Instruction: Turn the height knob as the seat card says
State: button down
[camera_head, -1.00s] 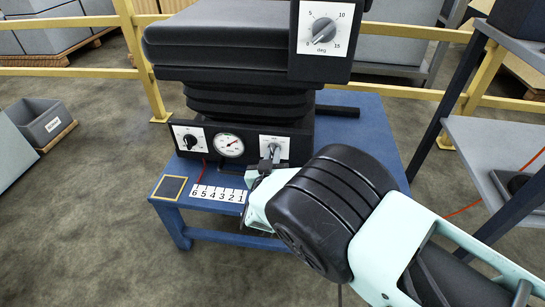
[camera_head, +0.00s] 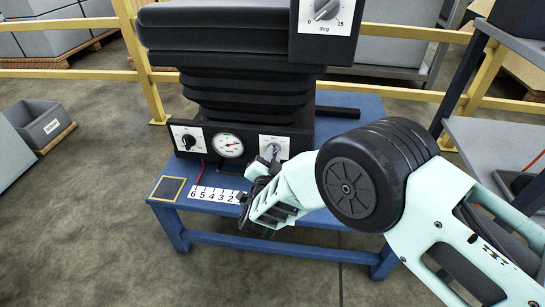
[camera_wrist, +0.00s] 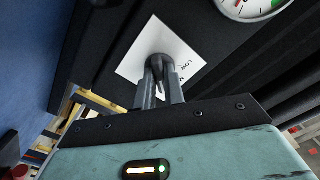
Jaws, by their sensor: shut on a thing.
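The seat (camera_head: 230,28) has a black cushion on ribbed bellows above a black front panel. The panel carries a left knob (camera_head: 188,141), a round gauge (camera_head: 230,145) and a right knob on a white plate (camera_head: 283,143). My gripper (camera_head: 268,163) is at the right knob. In the wrist view my gripper (camera_wrist: 160,75) is shut on this dark knob (camera_wrist: 161,68), and the plate (camera_wrist: 135,68) shows "LOW" beside it. Which knob is for height I cannot read in the head view. No readable seat card shows.
A dial marked in "deg" (camera_head: 326,10) is on the seat's upper side, cut by the frame. A number strip (camera_head: 214,194) and a yellow-edged dark square (camera_head: 170,188) lie on the blue table (camera_head: 330,225). A yellow rail (camera_head: 145,75) runs behind; a grey shelf (camera_head: 490,150) stands right.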

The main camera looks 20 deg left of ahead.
jog(key=shift+m, duration=0.7)
jog(key=c, duration=1.5)
grip_release()
jog(key=shift+s, duration=0.1)
jog(key=p+v, duration=0.4)
jog(key=v, duration=1.3)
jog(key=shift+s+d, duration=0.1)
jog(key=shift+d, duration=0.05)
